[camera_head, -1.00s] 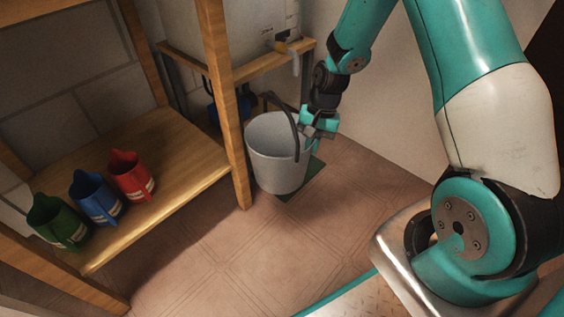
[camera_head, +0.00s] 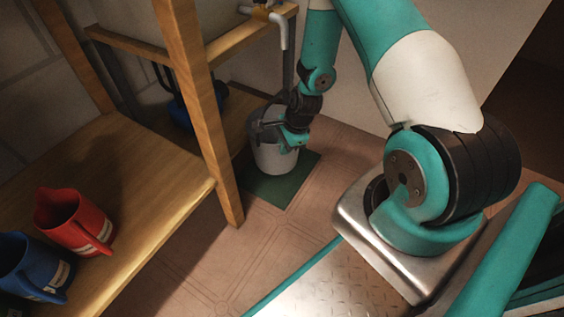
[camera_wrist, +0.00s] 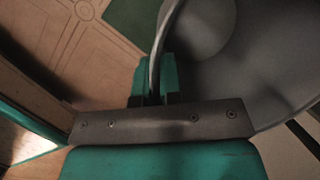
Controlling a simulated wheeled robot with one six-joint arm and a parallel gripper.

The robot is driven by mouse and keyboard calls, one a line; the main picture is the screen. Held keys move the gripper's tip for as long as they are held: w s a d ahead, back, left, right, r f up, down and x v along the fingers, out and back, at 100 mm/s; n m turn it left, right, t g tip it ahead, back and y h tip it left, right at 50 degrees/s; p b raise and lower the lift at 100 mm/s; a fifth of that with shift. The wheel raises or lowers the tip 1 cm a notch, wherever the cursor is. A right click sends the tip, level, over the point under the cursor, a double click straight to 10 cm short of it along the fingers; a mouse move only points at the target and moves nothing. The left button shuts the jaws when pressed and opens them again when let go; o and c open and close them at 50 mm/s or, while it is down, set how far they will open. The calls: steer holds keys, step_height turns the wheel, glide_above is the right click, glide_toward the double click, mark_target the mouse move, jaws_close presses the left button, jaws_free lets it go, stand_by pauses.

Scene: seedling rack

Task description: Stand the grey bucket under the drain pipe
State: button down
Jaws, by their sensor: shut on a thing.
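The grey bucket (camera_head: 275,157) is upright over the green mat (camera_head: 296,184), below and slightly forward of the drain pipe (camera_head: 283,35) in the head view. I cannot tell whether its base touches the mat. My gripper (camera_head: 291,141) is shut on the bucket's handle at its right side. In the wrist view, the thin handle (camera_wrist: 166,32) runs between my gripper's teal fingertips (camera_wrist: 154,78). The bucket's grey inside (camera_wrist: 275,65) fills the right of that view and looks empty where visible.
A wooden shelf (camera_head: 150,170) with a red jug (camera_head: 72,222) and a blue jug (camera_head: 32,268) stands at the left. Its post (camera_head: 205,110) is close left of the bucket. A dark blue object (camera_head: 185,105) sits behind it. Tiled floor (camera_head: 215,262) is clear in front.

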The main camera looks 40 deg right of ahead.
mark_target(282, 161)
step_height(282, 161, down, 5)
steer(key=b, duration=0.2)
steer(key=shift+r+b, duration=0.2)
steer(key=shift+b, duration=0.1)
steer(key=shift+r, duration=0.15)
steer(key=c, duration=1.3)
jaws_free()
steer(key=shift+o, duration=0.2)
steer(key=p+v, duration=0.8)
steer(key=v, duration=0.4)
